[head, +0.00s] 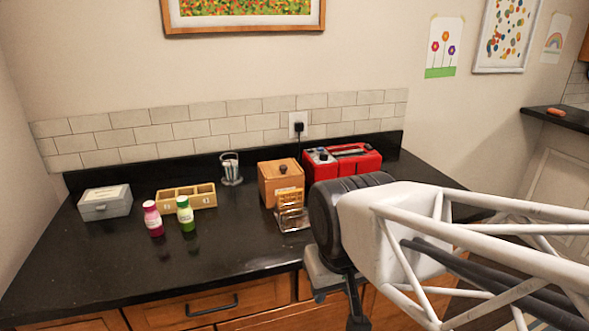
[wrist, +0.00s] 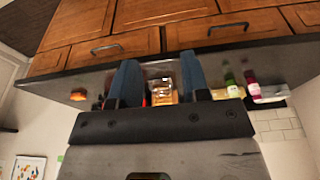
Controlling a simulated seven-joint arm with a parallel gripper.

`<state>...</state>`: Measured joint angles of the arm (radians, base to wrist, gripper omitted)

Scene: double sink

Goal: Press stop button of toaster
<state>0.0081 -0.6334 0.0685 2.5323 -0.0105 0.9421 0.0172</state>
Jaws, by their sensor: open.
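The red toaster (head: 368,160) stands on the dark counter against the backsplash, right of centre in the head view. Silver and dark details show on its top. My arm hides its lower right part, and I cannot make out the stop button. My gripper (head: 338,302) is in front of the counter's front edge, nearer the camera and lower than the toaster, well apart from it. In the wrist view my gripper (wrist: 160,78) shows two separated blue-grey fingers with nothing held between them. Only a small red patch (wrist: 147,101), likely the toaster, shows beside one finger.
A wooden box (head: 272,183) and a clear holder with yellow contents (head: 291,220) stand left of the toaster. Pink (head: 152,219) and green (head: 186,215) bottles, a divided tray (head: 201,198) and a grey box (head: 104,208) are farther left. The front left counter is clear.

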